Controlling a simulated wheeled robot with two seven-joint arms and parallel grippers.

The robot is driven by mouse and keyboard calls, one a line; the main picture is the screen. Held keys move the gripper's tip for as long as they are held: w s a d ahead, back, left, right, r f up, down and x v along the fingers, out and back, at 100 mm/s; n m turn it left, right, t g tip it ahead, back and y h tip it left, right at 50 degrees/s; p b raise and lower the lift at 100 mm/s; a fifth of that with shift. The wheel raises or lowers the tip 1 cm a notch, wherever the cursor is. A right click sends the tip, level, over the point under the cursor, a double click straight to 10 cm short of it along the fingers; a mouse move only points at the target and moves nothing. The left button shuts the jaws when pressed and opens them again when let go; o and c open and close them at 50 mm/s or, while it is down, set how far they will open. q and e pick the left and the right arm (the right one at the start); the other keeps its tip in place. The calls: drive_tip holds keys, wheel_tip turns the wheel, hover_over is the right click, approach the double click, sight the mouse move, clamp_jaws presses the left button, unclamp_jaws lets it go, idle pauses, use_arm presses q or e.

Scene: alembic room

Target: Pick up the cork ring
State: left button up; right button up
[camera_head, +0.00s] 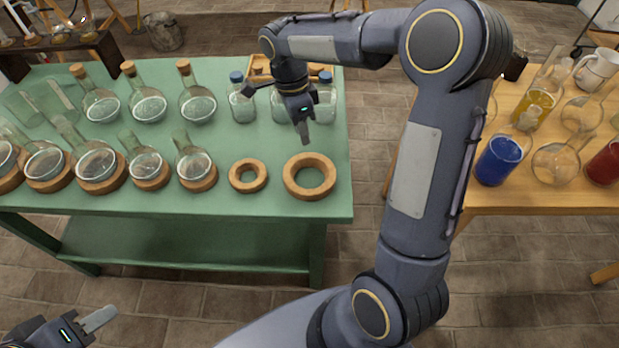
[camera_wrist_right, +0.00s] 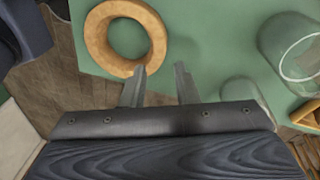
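Two empty cork rings lie on the green table: a larger one (camera_head: 291,178) near the right edge and a smaller one (camera_head: 235,177) to its left. The right wrist view shows one ring (camera_wrist_right: 96,42) near the table edge, apparently the larger. My right gripper (camera_head: 304,132) is above the table, just behind the larger ring in the head view. In the right wrist view its two fingers (camera_wrist_right: 160,70) are apart with nothing between them, and the ring lies beyond the left finger. My left gripper (camera_head: 100,318) is at the lower left, away from the table; its opening is unclear.
Several round flasks (camera_head: 196,165) sit on cork rings left of the empty ones. More flasks (camera_head: 198,105) and blue-capped bottles (camera_head: 242,108) stand behind. A wooden table (camera_head: 560,203) with glassware, including a blue-filled beaker (camera_head: 500,160), is at the right.

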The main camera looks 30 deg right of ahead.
sight(303, 156)
drive_tip(key=f, duration=0.5)
drive_tip(key=s+f, duration=0.1)
drive_tip(key=f, duration=0.1)
drive_tip(key=shift+a+f, duration=0.2)
drive_tip(key=shift+a, duration=0.05)
clamp_jaws()
